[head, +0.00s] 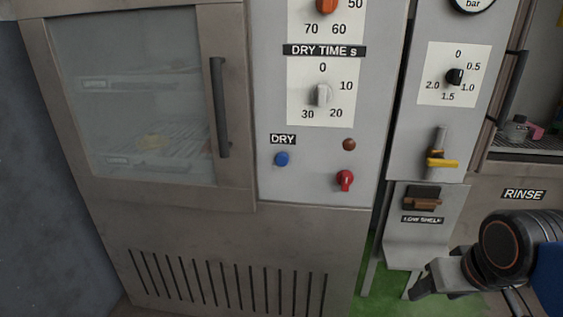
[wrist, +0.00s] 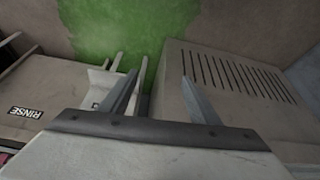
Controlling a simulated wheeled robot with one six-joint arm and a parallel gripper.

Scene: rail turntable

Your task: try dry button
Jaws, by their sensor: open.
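The blue button (head: 281,159) sits just below the DRY label (head: 283,139) on the grey control panel in the head view. A dark brown-red round lamp or button (head: 349,145) and a red knob (head: 345,180) are to its right. The DRY TIME dial (head: 323,95) above has a pale knob with its marker near 0. My gripper (head: 424,284) is low at the right, well away from the blue button. In the wrist view my gripper (wrist: 160,77) is open with nothing between its fingers; the blue button is not visible there.
A glass-door cabinet (head: 135,95) with a dark handle (head: 219,107) is left of the panel, its door closed. A yellow-handled valve (head: 441,162) and LOW SHELF bracket (head: 421,199) stand to the right. Vent slots (wrist: 235,75) and green floor (wrist: 125,35) show in the wrist view.

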